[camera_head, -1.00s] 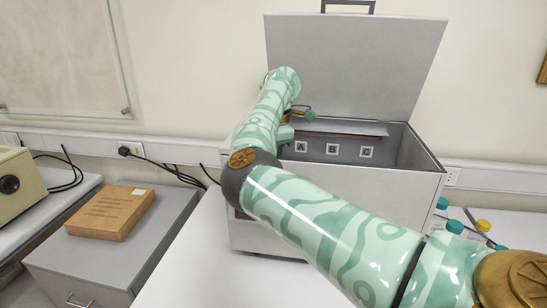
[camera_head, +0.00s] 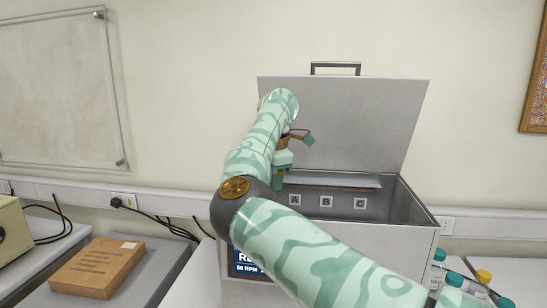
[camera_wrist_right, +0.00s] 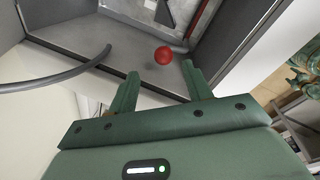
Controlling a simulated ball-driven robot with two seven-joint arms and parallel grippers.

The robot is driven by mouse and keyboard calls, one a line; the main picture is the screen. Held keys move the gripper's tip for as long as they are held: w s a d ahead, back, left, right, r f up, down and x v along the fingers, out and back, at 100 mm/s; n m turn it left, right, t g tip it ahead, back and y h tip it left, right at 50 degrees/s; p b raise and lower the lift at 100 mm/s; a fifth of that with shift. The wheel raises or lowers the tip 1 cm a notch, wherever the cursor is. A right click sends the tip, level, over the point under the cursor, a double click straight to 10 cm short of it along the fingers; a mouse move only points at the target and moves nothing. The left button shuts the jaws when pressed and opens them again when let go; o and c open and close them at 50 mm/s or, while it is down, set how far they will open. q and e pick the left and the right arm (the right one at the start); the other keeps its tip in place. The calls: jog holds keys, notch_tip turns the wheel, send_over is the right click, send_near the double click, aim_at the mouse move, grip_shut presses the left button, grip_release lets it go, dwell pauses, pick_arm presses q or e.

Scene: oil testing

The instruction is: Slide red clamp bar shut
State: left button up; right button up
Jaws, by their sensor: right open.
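A round red knob (camera_wrist_right: 163,55) shows in the right wrist view, just beyond my fingertips and roughly between them. It may be the end of the red clamp bar; the rest of the bar cannot be made out. My right gripper (camera_wrist_right: 161,80) is open and empty, its two green fingers apart and short of the knob. In the head view my right arm reaches over the left part of the open grey box (camera_head: 385,240), with the gripper (camera_head: 283,165) at the box's left end. The knob is hidden in the head view. My left gripper is not in view.
The box's raised lid (camera_head: 365,115) stands behind my arm. Labels A, B and C (camera_head: 326,201) mark the inner wall. A dark curved cable or handle (camera_wrist_right: 65,80) lies left of my fingers. Bottles (camera_head: 450,282) stand right of the box.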

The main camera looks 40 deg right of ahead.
notch_tip(320, 180, up, 8)
jog(key=s, duration=0.1)
jog(key=shift+s+a+f+p, duration=0.2)
jog(key=shift+f+p, duration=0.05)
jog(key=shift+p, duration=0.15)
